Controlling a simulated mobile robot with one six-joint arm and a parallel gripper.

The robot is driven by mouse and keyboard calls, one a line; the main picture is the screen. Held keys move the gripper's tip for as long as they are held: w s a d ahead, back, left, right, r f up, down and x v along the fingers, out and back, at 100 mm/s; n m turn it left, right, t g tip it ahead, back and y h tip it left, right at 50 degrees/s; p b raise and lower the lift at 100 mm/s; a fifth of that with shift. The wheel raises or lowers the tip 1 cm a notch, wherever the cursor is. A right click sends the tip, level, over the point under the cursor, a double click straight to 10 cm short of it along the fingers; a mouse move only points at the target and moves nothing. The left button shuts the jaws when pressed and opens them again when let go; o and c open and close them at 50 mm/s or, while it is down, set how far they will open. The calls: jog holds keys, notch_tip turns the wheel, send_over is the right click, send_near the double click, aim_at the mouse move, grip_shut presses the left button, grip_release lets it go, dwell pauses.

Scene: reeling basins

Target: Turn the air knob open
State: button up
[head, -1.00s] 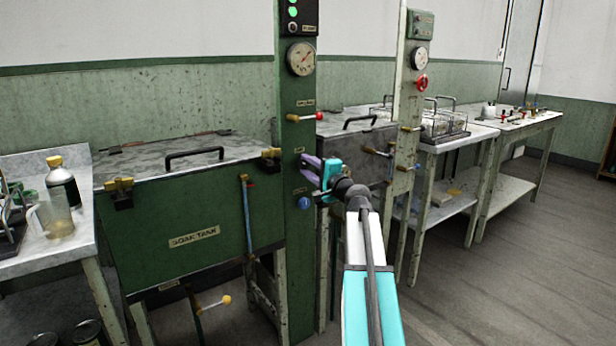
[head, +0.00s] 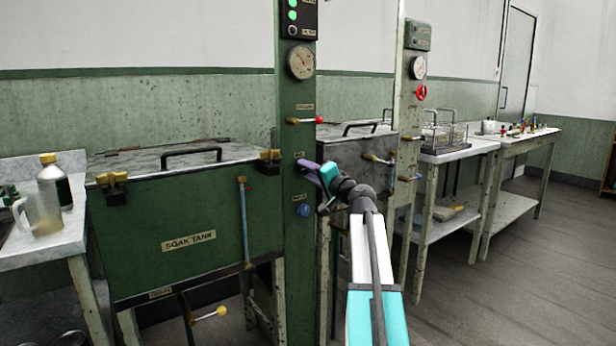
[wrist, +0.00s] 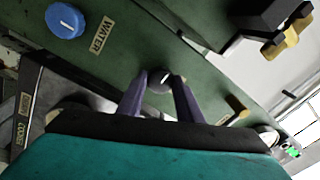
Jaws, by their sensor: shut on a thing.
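A dark round knob (wrist: 161,81) with a pale mark sits on the green post, between my fingertips in the wrist view; its position fits the air knob. My gripper (wrist: 160,88) is shut on it, one purple finger on each side. In the head view, my gripper (head: 311,170) is at the post's right part, and its fingers hide the knob. The blue water knob (head: 303,210) sits below on the same post. It also shows in the wrist view (wrist: 65,20), beside its WATER label (wrist: 101,34).
A red-tipped lever (head: 306,120) and a gauge (head: 300,62) are above on the green post (head: 297,255). The green soak tank (head: 200,265) stands left. A second, paler post (head: 404,110) and tables stand right. The floor at right is clear.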

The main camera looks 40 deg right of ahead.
dwell(0.4)
jog(key=o, duration=1)
jog(key=shift+o, duration=0.2)
jog(key=shift+s, duration=0.1)
jog(key=s+f+p, duration=0.1)
jog(key=s+p, duration=0.2)
jog(key=s, duration=1)
jog(key=shift+s, duration=0.3)
jog(key=shift+f+p, duration=0.1)
jog(key=shift+p, duration=0.2)
